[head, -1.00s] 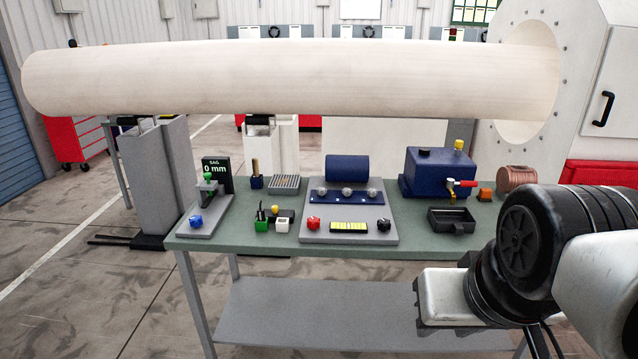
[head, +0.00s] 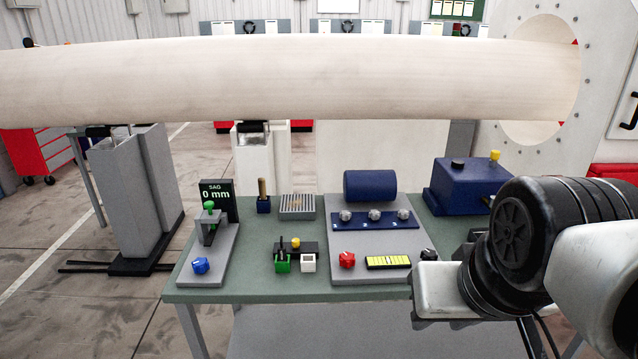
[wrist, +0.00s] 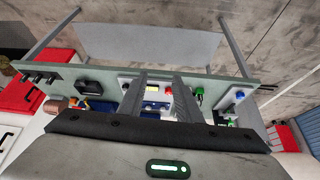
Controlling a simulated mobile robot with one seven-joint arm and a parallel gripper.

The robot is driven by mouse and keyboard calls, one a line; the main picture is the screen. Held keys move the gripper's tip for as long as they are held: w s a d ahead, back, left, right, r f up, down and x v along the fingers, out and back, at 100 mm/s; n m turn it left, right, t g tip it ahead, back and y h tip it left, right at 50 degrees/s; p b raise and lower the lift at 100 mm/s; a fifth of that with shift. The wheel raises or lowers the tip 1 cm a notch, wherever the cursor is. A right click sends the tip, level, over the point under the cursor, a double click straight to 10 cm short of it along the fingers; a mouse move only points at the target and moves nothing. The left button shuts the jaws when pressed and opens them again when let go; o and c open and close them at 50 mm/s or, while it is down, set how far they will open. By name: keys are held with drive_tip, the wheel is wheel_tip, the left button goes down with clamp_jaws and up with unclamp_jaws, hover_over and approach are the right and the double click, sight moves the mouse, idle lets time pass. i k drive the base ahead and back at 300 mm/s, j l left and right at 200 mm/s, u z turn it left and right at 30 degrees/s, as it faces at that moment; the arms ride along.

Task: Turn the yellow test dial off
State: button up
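Two yellow knobs show in the head view, and I cannot tell which is the test dial. One is a small yellow knob (head: 295,243) on a black block (head: 310,248) near the front middle of the green bench. The other is a yellow cap (head: 494,157) on top of the dark blue box (head: 460,185) at the bench's right. My gripper (wrist: 159,78) shows in the wrist view with its two fingers apart and nothing between them. It hangs over the bench, touching nothing that I can see.
The green bench (head: 262,228) also bears a grey plate with a red knob (head: 347,260), a yellow strip (head: 389,262), and a blue knob (head: 200,265) at left. A large pale roll (head: 290,80) spans behind. My arm hides the bench's right front.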

sight(296, 242)
drive_tip(key=i+j, duration=0.2)
drive_tip(key=i+j+z, duration=0.1)
drive_tip(key=j, duration=0.35)
drive_tip(key=i+j, duration=0.5)
drive_tip(key=j, duration=0.15)
drive_tip(key=i+j+z, duration=0.1)
drive_tip(key=j, duration=0.25)
drive_tip(key=i, duration=0.1)
